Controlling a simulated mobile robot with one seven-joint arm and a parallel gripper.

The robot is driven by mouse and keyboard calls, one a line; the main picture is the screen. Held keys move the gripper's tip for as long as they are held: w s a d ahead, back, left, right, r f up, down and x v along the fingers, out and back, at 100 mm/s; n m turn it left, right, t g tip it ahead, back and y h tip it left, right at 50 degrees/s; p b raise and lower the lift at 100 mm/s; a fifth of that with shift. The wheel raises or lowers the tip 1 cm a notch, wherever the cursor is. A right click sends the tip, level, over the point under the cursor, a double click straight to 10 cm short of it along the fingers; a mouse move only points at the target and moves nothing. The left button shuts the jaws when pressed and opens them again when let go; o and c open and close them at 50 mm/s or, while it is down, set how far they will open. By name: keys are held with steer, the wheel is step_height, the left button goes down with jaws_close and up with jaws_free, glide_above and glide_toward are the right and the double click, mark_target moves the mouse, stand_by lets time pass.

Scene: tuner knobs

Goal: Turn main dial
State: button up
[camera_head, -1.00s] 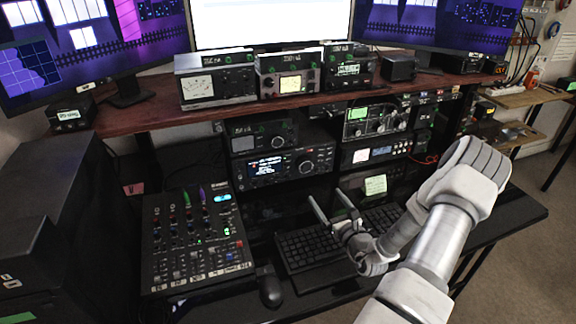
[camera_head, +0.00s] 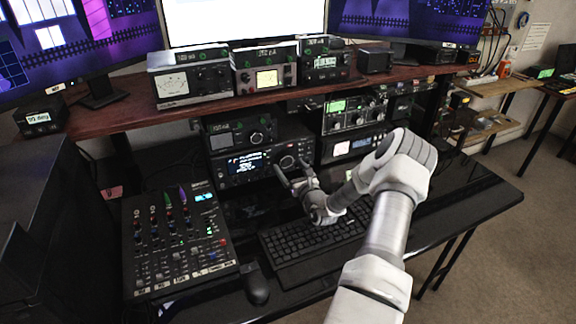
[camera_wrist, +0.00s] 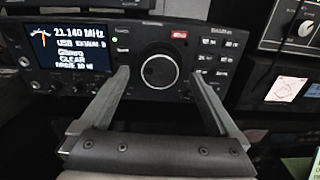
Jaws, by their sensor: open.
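The main dial (camera_wrist: 160,72) is a large round black knob with a pale ring on the front of a black radio. In the wrist view it sits between and beyond the fingertips of my gripper (camera_wrist: 162,80). The radio's lit display (camera_wrist: 76,44) is left of the dial and reads 21.140 MHz. In the head view the dial (camera_head: 287,162) shows small on the radio (camera_head: 243,168) under the wooden shelf. My gripper (camera_head: 290,170) is open and empty, with its fingers pointing at the radio around the dial. Whether a finger touches the panel I cannot tell.
A keyboard (camera_head: 312,236) lies below my gripper, with a mouse (camera_head: 257,290) and a mixer (camera_head: 176,243) to the left. Another radio (camera_head: 353,113) stands to the right. Boxes with meters (camera_head: 190,80) stand on the shelf (camera_head: 130,112). The right desk end is clear.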

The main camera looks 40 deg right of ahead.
steer(key=shift+x, duration=1.15)
steer(key=c, duration=1.4)
